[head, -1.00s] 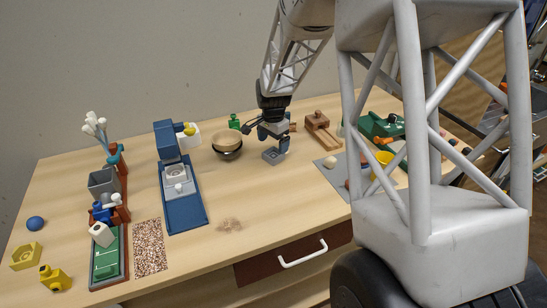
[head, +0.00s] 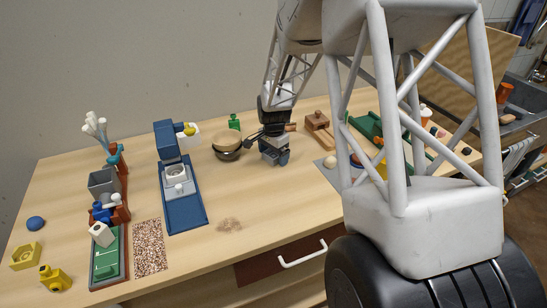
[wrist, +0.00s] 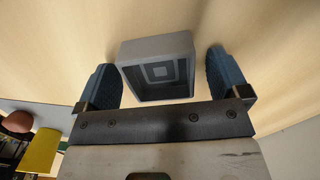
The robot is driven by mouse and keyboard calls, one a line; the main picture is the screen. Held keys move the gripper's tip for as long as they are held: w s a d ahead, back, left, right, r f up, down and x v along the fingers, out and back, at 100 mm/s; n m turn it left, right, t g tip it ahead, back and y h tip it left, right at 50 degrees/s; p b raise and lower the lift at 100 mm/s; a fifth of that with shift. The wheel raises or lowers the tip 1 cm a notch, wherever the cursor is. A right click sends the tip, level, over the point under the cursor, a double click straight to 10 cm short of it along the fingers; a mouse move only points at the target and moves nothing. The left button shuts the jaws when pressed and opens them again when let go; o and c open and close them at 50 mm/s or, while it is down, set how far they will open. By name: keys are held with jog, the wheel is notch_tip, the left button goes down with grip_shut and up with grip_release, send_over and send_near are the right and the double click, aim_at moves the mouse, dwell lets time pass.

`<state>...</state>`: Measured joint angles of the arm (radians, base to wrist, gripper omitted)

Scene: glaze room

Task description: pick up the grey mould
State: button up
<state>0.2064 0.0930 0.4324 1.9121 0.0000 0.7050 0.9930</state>
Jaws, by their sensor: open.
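The grey mould (wrist: 157,48) is a small square open block with a stepped square recess, seen in the wrist view. It lies on the table between the two blue fingers of my gripper (wrist: 160,62). The fingers are open, one on each side of it. A narrow gap shows at the right finger; the left finger is very close, and I cannot tell if it touches. In the head view my gripper (head: 274,156) is down near the tabletop and mostly hides the mould.
A blue press-like stand (head: 184,205) is further left. The table front between stand and gripper is mostly clear.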

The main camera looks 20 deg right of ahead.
aim_at(273, 156)
dwell(0.5)
jog(key=c, duration=1)
jog(key=shift+r, duration=0.1)
jog(key=shift+r, duration=0.65)
notch_tip(273, 156, up, 2)
jog(key=shift+r, duration=0.1)
jog(key=s+a, duration=0.1)
jog(key=s, duration=0.4)
jog(key=s+a+r, duration=0.1)
jog(key=s, duration=0.4)
jog(key=s+a, duration=0.1)
jog(key=s, duration=0.4)
jog(key=shift+s+a+r, duration=0.1)
jog(key=shift+s+r, duration=0.05)
jog(key=shift+s, duration=0.2)
